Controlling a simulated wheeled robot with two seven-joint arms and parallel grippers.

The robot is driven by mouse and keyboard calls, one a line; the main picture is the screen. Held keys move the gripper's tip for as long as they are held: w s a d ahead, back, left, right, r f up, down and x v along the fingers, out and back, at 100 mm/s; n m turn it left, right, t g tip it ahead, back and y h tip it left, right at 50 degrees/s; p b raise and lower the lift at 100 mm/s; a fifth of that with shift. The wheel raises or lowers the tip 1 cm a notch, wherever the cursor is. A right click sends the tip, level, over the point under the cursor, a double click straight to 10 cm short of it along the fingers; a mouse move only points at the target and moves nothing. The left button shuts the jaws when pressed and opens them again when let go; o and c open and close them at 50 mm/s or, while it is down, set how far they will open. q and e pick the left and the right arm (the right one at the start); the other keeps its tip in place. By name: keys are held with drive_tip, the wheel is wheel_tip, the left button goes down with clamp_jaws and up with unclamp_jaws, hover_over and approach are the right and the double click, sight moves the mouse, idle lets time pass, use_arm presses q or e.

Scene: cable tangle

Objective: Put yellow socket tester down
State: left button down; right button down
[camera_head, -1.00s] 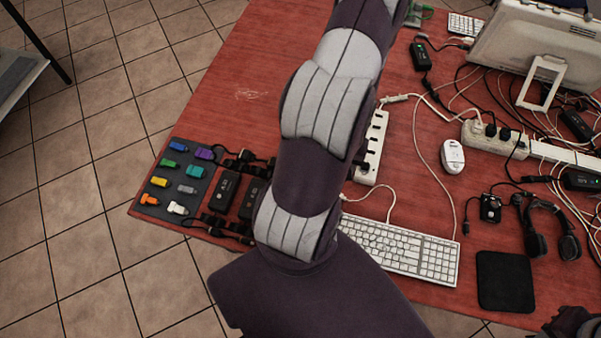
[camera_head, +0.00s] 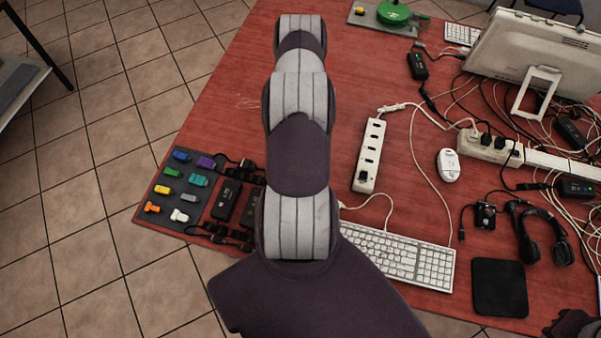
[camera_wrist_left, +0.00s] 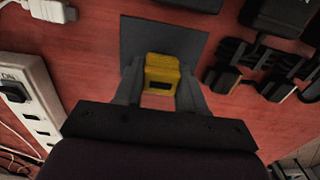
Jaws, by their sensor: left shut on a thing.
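In the left wrist view the yellow socket tester (camera_wrist_left: 162,75) is held between the two fingers of my left gripper (camera_wrist_left: 161,88), which is shut on it. Beyond the tester lies a flat dark grey square pad (camera_wrist_left: 150,30) on the red table. The tester overlaps the pad's near edge in this view, and I cannot tell whether it touches it. In the head view my left arm hides the gripper, the tester and the pad. A dark part at the lower right edge of the head view (camera_head: 574,326) seems to be my right gripper; its fingers are not clear.
A white power strip (camera_head: 370,155) and black adapters (camera_head: 226,200) lie on either side of my left arm. A dark tray (camera_head: 152,212) holds several coloured plugs. A keyboard (camera_head: 405,252), headphones (camera_head: 543,235) and tangled cables fill the right. The table's upper left is clear.

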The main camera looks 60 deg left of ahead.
use_arm(q)
drive_tip(key=shift+f, duration=0.1)
drive_tip(key=c, duration=1.1)
unclamp_jaws()
drive_tip(key=shift+d, duration=0.1)
drive_tip(key=o, duration=0.4)
drive_tip(key=shift+o, duration=0.2)
